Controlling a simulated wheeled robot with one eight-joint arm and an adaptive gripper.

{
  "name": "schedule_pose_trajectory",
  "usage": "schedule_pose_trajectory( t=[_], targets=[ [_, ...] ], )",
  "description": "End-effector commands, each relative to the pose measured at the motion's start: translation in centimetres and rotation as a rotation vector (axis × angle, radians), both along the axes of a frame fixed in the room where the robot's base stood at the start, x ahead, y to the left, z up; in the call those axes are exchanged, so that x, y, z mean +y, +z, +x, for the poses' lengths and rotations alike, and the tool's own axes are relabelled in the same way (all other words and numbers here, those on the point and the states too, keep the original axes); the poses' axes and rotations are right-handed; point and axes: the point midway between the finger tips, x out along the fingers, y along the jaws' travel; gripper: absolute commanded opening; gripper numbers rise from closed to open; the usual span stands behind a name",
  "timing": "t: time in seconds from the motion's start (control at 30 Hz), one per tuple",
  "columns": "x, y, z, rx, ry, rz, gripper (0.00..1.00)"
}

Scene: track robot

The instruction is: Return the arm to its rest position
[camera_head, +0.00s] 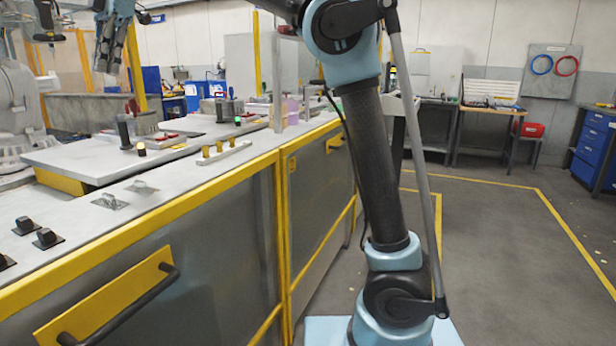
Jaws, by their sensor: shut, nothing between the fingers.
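My arm (375,160) rises upright from its light blue base at the lower middle, with a blue joint at the top edge. From there a link runs left and leaves the top of the picture. My gripper (107,68) hangs at the upper left, fingers pointing down, above the far left part of the workbench (225,165). It is small here; the fingers look close together and I see nothing held in them. It appears clear of the bench top.
Yellow-edged cabinets with a black handle (125,305) stand close on the left. Small fixtures and a plate (100,155) lie on the bench. A white machine (12,110) stands at far left. Floor (490,250) on the right is open, with blue drawers (595,150) beyond.

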Motion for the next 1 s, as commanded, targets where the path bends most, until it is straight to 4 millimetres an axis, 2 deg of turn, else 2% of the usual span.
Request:
schedule_pose_trajectory(
  t=[0.17, 0.27, 0.4, 0.6, 0.8, 1.0],
  targets=[
    [-3.4, -0.9, 3.3, -0.011, -0.138, -0.019, 0.0],
    [-6.3, -1.8, 5.7, -0.016, -0.249, -0.033, 0.0],
    [-11.7, -3.9, 9.5, -0.024, -0.448, -0.056, 0.0],
    [-19.9, -7.6, 13.3, -0.031, -0.737, -0.089, 0.0],
    [-28.4, -12.2, 15.3, -0.033, -1.027, -0.116, 0.0],
    [-36.7, -17.7, 15.5, -0.031, -1.316, -0.139, 0.0]
  ],
)
